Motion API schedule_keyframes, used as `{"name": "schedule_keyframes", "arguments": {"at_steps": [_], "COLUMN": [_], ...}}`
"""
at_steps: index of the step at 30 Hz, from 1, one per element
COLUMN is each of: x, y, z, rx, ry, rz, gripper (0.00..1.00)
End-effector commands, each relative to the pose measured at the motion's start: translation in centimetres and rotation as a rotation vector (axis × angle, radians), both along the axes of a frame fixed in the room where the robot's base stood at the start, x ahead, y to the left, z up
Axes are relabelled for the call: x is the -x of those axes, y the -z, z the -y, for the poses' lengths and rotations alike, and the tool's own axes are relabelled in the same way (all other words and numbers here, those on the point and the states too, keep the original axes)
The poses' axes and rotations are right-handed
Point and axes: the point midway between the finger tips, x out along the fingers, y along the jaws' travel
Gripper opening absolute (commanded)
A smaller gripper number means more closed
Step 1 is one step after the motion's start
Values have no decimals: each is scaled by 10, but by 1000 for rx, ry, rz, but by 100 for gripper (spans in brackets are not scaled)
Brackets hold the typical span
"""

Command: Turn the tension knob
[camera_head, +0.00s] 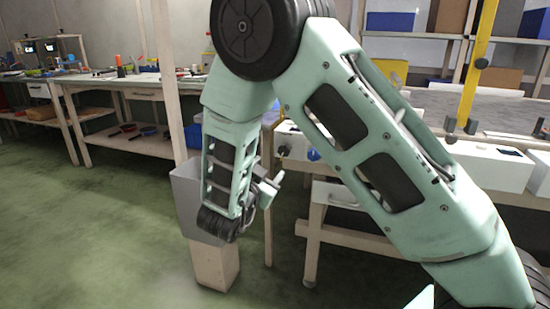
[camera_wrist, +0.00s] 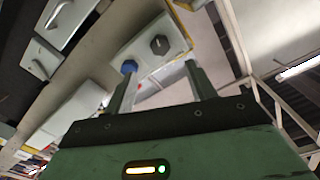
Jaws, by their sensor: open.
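A pale control box (camera_wrist: 143,52) carries a black knob (camera_wrist: 159,44) and a blue knob (camera_wrist: 128,67), with a small red spot near the blue one. No readable label shows which is the tension knob. In the head view the box (camera_head: 292,140) is partly hidden behind my arm; its black knob (camera_head: 283,151) and blue knob (camera_head: 313,155) show. My gripper (camera_wrist: 160,70) is open and empty. Its fingers point toward the box, apart from both knobs. In the head view my gripper (camera_head: 267,183) is below and left of the box.
A grey bin (camera_head: 187,200) on a wooden stand is beside my forearm. A wooden workbench (camera_head: 140,79) with tools stands at the left. White boxes (camera_head: 490,165) line the conveyor's front at the right. The green floor (camera_head: 80,230) at the left is clear.

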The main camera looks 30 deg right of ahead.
Motion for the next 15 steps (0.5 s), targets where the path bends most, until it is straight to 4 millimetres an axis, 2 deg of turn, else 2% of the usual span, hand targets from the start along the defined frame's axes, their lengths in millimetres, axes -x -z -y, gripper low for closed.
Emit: {"name": "schedule_keyframes", "arguments": {"at_steps": [1, 6, 15], "x": [7, 25, 37], "y": [-2, -1, 0], "z": [-11, -34, -49], "rx": [1, 1, 1], "ry": [-4, -2, 0], "rz": [-2, -2, -1], "gripper": [56, 56, 56]}}
